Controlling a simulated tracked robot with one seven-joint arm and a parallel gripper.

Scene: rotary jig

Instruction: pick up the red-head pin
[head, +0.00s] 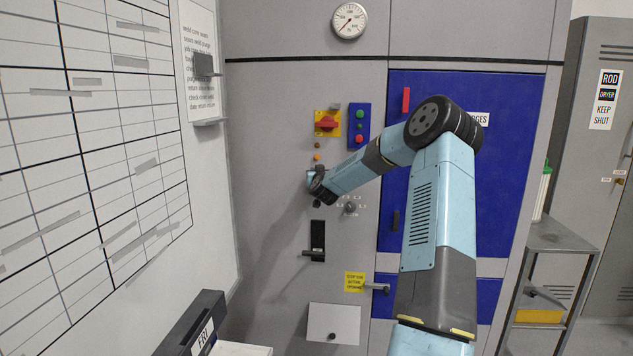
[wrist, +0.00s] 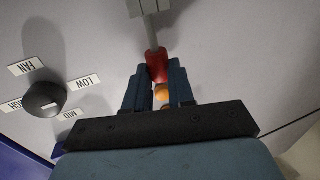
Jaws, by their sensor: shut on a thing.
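The red-head pin shows in the wrist view as a red head (wrist: 156,66) with a grey shaft (wrist: 152,34). The shaft runs up to a grey block (wrist: 149,7) at the top edge; I cannot tell how far it sits in the block. My gripper (wrist: 159,75) is shut on the red head, one dark finger on each side. In the head view my wrist is at the grey machine panel (head: 270,130), left of the blue door, and hides the pin.
A black knob (wrist: 45,99) with FAN, LOW and MID labels is left of my gripper. An orange lamp (wrist: 162,92) shows between the fingers. The red switch (head: 326,122) and the button box (head: 359,126) are above my wrist. A black-handled latch (head: 317,241) is below.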

